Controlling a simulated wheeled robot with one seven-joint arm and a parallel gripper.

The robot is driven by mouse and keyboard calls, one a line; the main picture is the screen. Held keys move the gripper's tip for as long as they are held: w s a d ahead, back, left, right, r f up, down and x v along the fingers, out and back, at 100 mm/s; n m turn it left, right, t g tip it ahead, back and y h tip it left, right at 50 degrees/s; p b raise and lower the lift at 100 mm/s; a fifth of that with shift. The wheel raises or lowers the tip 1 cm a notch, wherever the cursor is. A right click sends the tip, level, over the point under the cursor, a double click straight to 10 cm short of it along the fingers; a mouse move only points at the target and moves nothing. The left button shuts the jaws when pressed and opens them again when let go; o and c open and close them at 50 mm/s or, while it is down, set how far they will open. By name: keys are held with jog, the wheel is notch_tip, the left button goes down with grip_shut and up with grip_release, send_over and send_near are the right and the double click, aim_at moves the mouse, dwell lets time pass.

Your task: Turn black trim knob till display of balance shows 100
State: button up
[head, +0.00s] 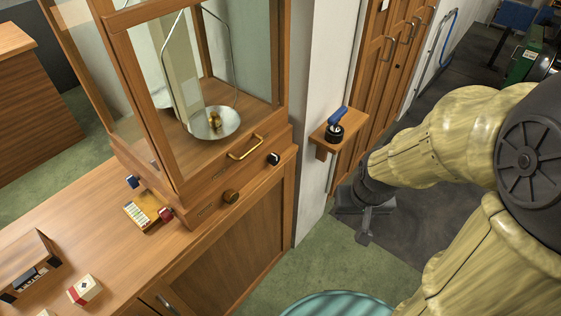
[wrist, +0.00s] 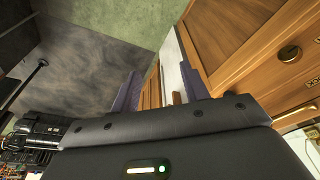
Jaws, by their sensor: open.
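The balance (head: 190,150) is a wood-framed glass case on the wooden counter. A black knob (head: 273,158) with a pale mark sits at the right end of its front base. A brown knob (head: 231,196) is to its left. A hanging pan (head: 213,123) inside holds a small brass piece. I cannot make out a display reading. My gripper (head: 366,220) is open and empty, low over the floor, right of the balance and apart from it. Its two fingers (wrist: 158,88) show spread in the wrist view. A round dark-and-brass knob (wrist: 290,53) shows there on wood at right; I cannot tell which knob.
A wall shelf (head: 338,130) bears a blue-handled black object (head: 337,120). A wooden box (head: 30,265) and small red-white box (head: 84,290) lie on the counter.

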jog(key=shift+o, duration=0.8)
jog(key=shift+w+d+f, duration=0.1)
jog(key=shift+w+f, duration=0.05)
jog(key=shift+w, duration=0.1)
jog(key=w+d+f+n+t+y+b, duration=0.15)
jog(key=w+f+t+b, duration=0.5)
jog(key=w, duration=0.75)
jog(key=w+a+f+t+y+b, duration=0.2)
jog(key=a+f+y+b, duration=0.2)
jog(key=y, duration=0.8)
notch_tip(320, 180, down, 3)
jog(key=shift+a+r+y+b, duration=0.15)
jog(key=shift+a+y+b, duration=0.2)
jog(key=shift+a, duration=0.5)
